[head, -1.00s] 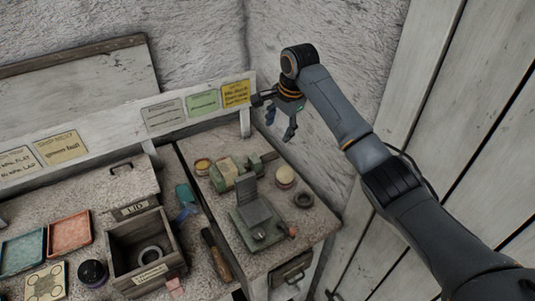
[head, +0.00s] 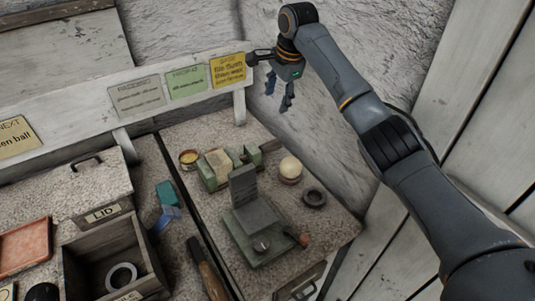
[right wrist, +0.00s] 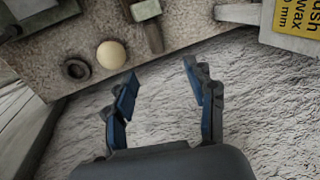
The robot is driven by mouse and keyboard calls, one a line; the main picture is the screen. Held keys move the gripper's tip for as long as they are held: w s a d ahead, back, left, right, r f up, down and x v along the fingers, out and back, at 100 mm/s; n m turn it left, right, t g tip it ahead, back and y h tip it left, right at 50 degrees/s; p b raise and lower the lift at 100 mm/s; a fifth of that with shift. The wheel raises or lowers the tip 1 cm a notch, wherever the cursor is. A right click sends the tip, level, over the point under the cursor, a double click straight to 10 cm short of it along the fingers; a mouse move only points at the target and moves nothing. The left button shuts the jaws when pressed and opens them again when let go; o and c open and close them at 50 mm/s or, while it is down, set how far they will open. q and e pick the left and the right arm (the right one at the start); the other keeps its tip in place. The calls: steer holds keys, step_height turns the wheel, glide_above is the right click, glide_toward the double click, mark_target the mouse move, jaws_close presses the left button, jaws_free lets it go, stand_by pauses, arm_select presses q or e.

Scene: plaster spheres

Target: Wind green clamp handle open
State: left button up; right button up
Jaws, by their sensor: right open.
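The green clamp (head: 214,178) stands at the back of the right-hand bench top with a beige block between its jaws. A short bar, which looks like its handle (head: 270,147), sticks out at its right end. The handle also shows in the right wrist view (right wrist: 154,36), near the top edge. My right gripper (head: 277,97) is open and empty, high by the wall, behind and to the right of the clamp and apart from it. Its spread fingers also show in the right wrist view (right wrist: 160,88). My left gripper is out of view.
A grey-green fixture (head: 262,245) with an upright plate and an orange-tipped lever stands in front of the clamp. A pale ball (head: 290,168) and a dark ring (head: 314,197) lie to the right. A sign rail (head: 130,112) runs along the back.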

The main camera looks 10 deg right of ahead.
steer(key=b, duration=0.5)
glide_above(269, 145)
steer(key=s+d, duration=0.1)
steer(key=s, duration=0.3)
step_height(269, 145, down, 7)
steer(key=x, duration=1.2)
steer(key=shift+w+d+f, duration=0.1)
steer(key=shift+d+f, duration=0.05)
steer(key=shift+f, duration=0.25)
arm_select(q)
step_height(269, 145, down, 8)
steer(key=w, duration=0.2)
steer(key=shift+b, duration=0.4)
arm_select(e)
steer(key=shift+x, duration=0.9)
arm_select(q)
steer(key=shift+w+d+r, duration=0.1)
